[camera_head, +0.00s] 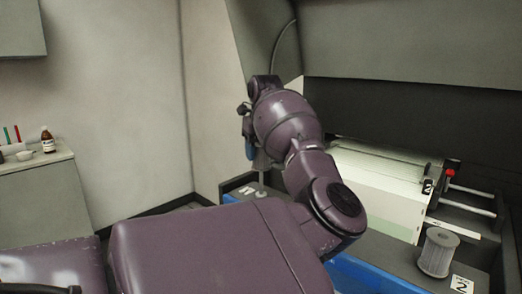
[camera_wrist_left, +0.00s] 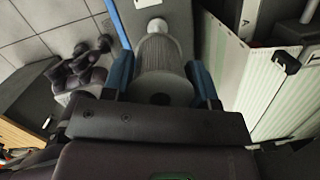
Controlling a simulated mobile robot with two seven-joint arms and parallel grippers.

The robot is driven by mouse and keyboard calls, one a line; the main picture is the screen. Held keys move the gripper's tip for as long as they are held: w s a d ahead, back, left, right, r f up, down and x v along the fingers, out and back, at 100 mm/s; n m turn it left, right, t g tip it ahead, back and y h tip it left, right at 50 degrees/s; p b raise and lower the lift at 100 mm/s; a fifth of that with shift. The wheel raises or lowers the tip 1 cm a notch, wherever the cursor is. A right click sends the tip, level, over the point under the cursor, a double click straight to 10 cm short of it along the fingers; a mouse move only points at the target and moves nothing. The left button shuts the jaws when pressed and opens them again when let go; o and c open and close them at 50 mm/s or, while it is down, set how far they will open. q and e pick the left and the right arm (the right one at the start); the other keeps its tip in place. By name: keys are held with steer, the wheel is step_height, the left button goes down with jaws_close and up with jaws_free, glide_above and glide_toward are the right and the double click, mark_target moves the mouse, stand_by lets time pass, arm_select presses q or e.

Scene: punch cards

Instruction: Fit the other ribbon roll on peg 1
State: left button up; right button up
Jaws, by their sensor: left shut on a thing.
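My left gripper (camera_wrist_left: 162,82) has blue fingers and is shut on a grey ribbed ribbon roll (camera_wrist_left: 160,55), one on each side of it. A dark hole shows in the roll's near end. A pale round peg 1 (camera_wrist_left: 157,25) shows just beyond the roll's far end; I cannot tell whether they touch. In the head view the held roll (camera_head: 262,161) hangs partly hidden behind my arm, above peg 1 (camera_head: 261,193) by the label "1" (camera_head: 246,190). Another grey roll (camera_head: 438,252) stands upright by the label "2" (camera_head: 461,284). My right gripper is not in view.
A pale green-white paper stack (camera_head: 385,195) lies between the two peg places, with red-tipped rods (camera_head: 470,192) to its right. A blue edge (camera_head: 365,278) runs along the front. A dark panel rises behind. A side counter (camera_head: 45,185) with a brown bottle (camera_head: 48,140) is far left.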

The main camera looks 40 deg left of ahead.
mark_target(261, 177)
arm_select(q)
steer(key=shift+f+b, duration=0.3)
steer(key=shift+f, duration=3.55)
stand_by(2.3)
steer(key=o, duration=1.1)
steer(key=r, duration=0.3)
steer(key=d+r+p, duration=0.1)
steer(key=r, duration=0.5)
steer(key=shift+s+d, duration=0.15)
steer(key=shift+s, duration=0.2)
steer(key=shift+r+p, duration=0.35)
steer(key=shift+r, duration=0.35)
steer(key=shift+d+r, duration=0.1)
steer(key=shift+r, duration=0.05)
